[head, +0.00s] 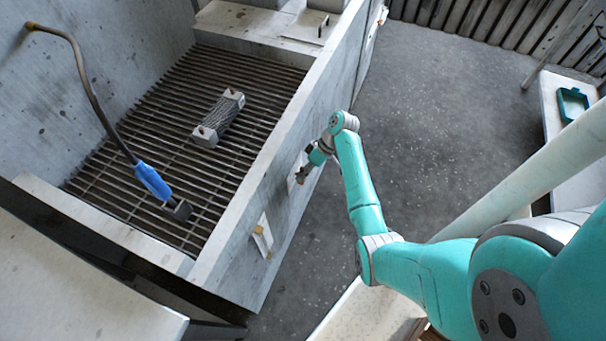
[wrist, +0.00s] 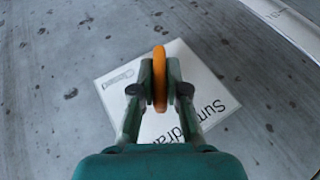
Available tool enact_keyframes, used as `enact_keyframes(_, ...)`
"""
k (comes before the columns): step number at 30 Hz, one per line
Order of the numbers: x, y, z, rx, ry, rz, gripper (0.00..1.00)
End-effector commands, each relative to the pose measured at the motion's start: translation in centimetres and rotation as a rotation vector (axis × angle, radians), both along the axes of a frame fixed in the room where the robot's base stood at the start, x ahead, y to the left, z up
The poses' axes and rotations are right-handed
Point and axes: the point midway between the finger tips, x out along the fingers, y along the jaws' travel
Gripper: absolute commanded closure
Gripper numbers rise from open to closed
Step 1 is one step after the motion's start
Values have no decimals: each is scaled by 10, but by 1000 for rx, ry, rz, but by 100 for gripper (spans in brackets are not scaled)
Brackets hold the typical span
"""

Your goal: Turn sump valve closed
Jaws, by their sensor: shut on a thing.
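The sump valve shows in the wrist view as an orange handle (wrist: 160,58), seen nearly edge-on, in front of a white plate (wrist: 118,88). The plate has dark lettering, partly hidden, that begins "Sum". My gripper (wrist: 160,85) is shut on the orange handle, one finger on each side. In the head view my gripper (head: 301,174) is at the outer side wall of the grey housing, by the white plate. The handle is hard to make out there behind the fingers. The handle's mount is hidden.
A second white plate with a yellowish part (head: 263,236) is nearer on the same wall (head: 285,215). Inside the housing, a grey block (head: 218,118) and a blue-handled tool (head: 152,181) are on the grating (head: 130,125). A green tray (head: 572,103) lies on the right bench. The floor (head: 440,110) beyond my arm is clear.

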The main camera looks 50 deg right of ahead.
Motion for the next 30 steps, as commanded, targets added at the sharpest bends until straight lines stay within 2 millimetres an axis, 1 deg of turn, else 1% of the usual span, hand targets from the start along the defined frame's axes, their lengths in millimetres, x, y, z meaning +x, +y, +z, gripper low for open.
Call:
enact_keyframes(6, 1, -3, -1, 191, 70, -3, 100)
enact_keyframes(15, 1, -3, -2, 380, 138, -2, 100)
enact_keyframes(21, 1, -3, -2, 452, 164, -1, 100)
enact_keyframes(30, 1, -2, -3, 494, 180, -1, 100)
